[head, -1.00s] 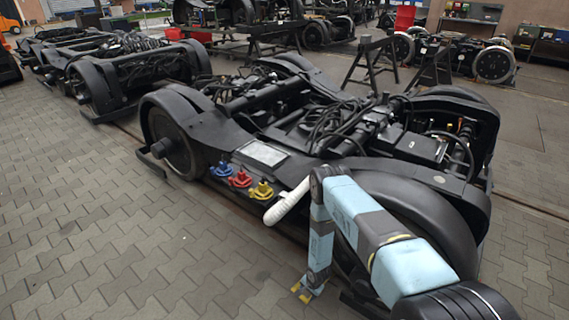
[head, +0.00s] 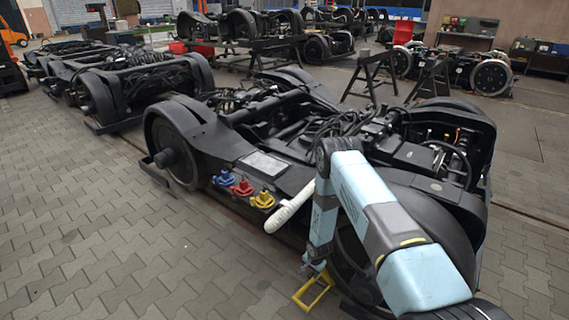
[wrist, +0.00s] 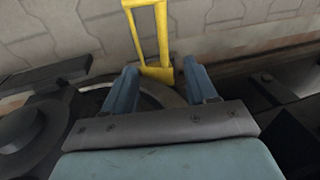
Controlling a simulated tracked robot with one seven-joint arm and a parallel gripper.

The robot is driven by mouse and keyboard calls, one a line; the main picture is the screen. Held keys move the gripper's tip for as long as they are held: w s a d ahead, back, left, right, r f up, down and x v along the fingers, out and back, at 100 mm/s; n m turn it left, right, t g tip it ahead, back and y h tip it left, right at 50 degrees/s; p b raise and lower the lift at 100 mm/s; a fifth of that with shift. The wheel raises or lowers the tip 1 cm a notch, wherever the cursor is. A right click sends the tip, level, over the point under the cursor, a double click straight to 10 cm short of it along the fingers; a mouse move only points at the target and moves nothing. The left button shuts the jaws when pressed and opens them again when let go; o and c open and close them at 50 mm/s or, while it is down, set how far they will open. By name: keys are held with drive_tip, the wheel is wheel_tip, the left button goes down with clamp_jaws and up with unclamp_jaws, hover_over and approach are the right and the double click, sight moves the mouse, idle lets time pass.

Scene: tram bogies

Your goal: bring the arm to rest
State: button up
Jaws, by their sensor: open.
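My gripper (head: 310,270) hangs low beside the near side of the black bogie (head: 262,162), at the end of my pale blue arm. In the wrist view its two blue fingers (wrist: 160,78) stand apart. A yellow rectangular frame (wrist: 163,35) shows at and beyond the gap between the fingers. The frame also shows just below the gripper in the head view (head: 326,290). I cannot tell whether it touches the fingers or what bears it. Grey paving lies behind it.
Blue (head: 223,178), red (head: 242,187) and yellow (head: 263,199) fittings and a white ribbed tube (head: 289,208) sit along the bogie's near side, left of my arm. More bogies (head: 140,75) and black trestles (head: 371,75) stand behind. Paving (head: 130,245) at the left is clear.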

drive_tip(key=w+d+r+n+t, duration=0.1)
drive_tip(key=w+r, duration=0.3)
drive_tip(key=r, duration=1)
drive_tip(key=w+d+r+n, duration=0.15)
drive_tip(key=w+r, duration=0.25)
drive_tip(key=r, duration=1)
drive_tip(key=s+d+r+h, duration=0.1)
drive_tip(key=s+d+r, duration=0.15)
drive_tip(key=r, duration=1.15)
drive_tip(key=s+d+r, duration=0.2)
drive_tip(key=s+r, duration=0.1)
drive_tip(key=r, duration=1)
drive_tip(key=s+d+r+n+t, duration=0.1)
drive_tip(key=s+d+r, duration=0.1)
drive_tip(key=s+r, duration=0.65)
drive_tip(key=s+d+r+n+t, duration=0.1)
drive_tip(key=s+d+r, duration=0.1)
drive_tip(key=s+r, duration=0.65)
drive_tip(key=s+r+n, duration=0.1)
drive_tip(key=s+r, duration=0.3)
drive_tip(key=s, duration=0.6)
drive_tip(key=s+r+n, duration=0.1)
drive_tip(key=s+r, duration=0.2)
drive_tip(key=s, duration=0.8)
drive_tip(key=shift+d+r+n, duration=0.35)
drive_tip(key=shift+d+r, duration=0.05)
drive_tip(key=shift+d, duration=0.05)
